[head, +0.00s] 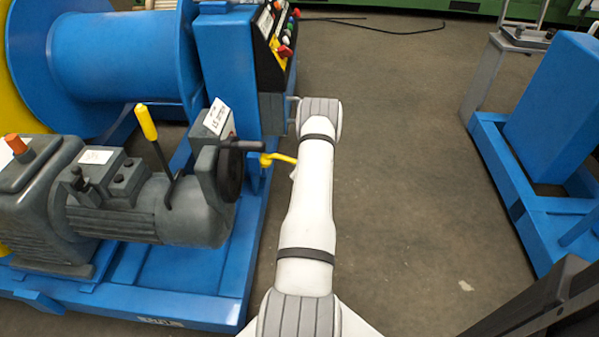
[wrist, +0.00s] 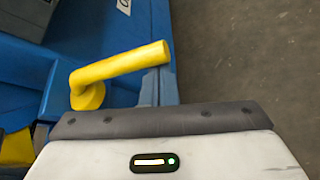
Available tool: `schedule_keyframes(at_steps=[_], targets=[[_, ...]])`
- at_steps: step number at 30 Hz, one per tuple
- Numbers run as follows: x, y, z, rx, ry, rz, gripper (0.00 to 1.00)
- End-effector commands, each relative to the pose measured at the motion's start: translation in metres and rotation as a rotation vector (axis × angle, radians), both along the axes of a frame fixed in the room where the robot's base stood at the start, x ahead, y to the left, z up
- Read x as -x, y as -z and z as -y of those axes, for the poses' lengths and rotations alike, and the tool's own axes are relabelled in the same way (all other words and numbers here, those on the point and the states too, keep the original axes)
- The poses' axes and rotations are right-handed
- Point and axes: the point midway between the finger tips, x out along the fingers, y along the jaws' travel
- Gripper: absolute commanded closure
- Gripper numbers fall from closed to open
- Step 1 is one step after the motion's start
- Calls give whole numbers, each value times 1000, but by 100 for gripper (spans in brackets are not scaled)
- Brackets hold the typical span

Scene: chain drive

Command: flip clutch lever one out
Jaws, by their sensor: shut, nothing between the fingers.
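A yellow bent lever (wrist: 120,68) shows in the wrist view. Its round hub sits at the left against blue metal, and its bar rises to the right. A yellow lever (head: 279,159) also shows in the head view, sticking out from the blue machine's side beside my white arm. My gripper (wrist: 157,74) is shut and empty, its narrow grey fingers just under the lever's right end; whether they touch it I cannot tell. In the head view the fingers cannot be made out. No readable marking shows which lever is number one.
A black lever with a yellow grip (head: 147,122) stands on the grey motor (head: 150,205). A black handwheel (head: 230,170) and a control panel (head: 278,35) with coloured buttons are near my arm. Concrete floor (head: 410,190) lies clear to the right, before another blue frame (head: 510,190).

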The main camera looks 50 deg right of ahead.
Motion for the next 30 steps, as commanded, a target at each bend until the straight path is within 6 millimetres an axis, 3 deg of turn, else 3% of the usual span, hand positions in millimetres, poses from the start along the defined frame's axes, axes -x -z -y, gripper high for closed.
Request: schedule_keyframes(at_steps=[17,27,30], targets=[[2,-3,6,7,12,10,100],[-2,42,-12,-1,5,1,100],[11,23,-23,-2,6,-1,100]])
